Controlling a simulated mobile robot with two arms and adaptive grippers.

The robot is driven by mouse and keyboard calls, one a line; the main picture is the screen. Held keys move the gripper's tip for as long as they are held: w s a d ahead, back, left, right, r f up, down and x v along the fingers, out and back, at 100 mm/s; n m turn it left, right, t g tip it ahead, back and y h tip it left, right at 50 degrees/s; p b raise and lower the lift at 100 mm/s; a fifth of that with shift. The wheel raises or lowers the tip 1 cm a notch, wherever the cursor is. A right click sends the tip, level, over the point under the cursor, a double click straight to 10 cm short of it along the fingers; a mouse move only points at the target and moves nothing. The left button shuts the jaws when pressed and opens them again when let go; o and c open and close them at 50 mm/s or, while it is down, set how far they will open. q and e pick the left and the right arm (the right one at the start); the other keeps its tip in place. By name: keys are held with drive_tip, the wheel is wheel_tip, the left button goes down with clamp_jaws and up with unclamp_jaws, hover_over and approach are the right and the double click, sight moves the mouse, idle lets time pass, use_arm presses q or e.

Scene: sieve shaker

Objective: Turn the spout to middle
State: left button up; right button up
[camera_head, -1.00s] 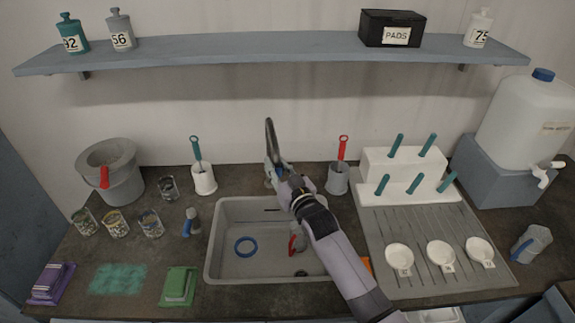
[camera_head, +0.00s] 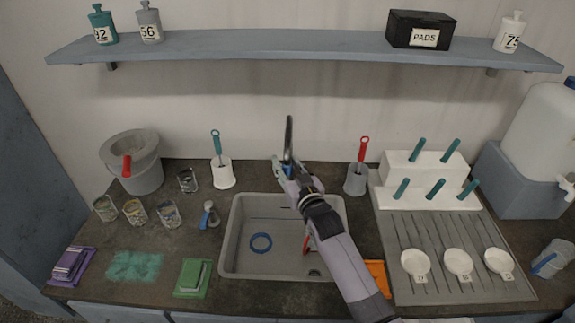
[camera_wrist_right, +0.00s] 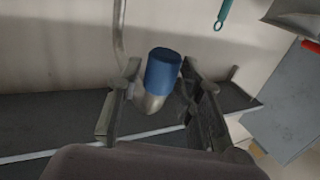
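The grey spout (camera_head: 289,138) stands at the back edge of the sink, its upper part seen nearly end-on and upright in the head view. In the wrist view its thin pipe (camera_wrist_right: 119,35) rises left of the fingers. My right gripper (camera_head: 286,169) is at the foot of the spout and hides much of the tap's base. In the wrist view my right gripper (camera_wrist_right: 160,85) is open, with a finger on each side of a blue-capped grey part (camera_wrist_right: 162,72) of the tap. I cannot tell whether either finger touches it. My left gripper is out of view.
The sink (camera_head: 228,240) holds a blue ring (camera_head: 261,243) and a red-handled item (camera_head: 307,244). A grey holder with a red-handled brush (camera_head: 363,150) stands right of the tap, a white one (camera_head: 222,175) left. A shelf (camera_head: 290,46) runs above.

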drive_tip(key=shift+o, duration=0.9)
drive_tip(key=v, duration=1.2)
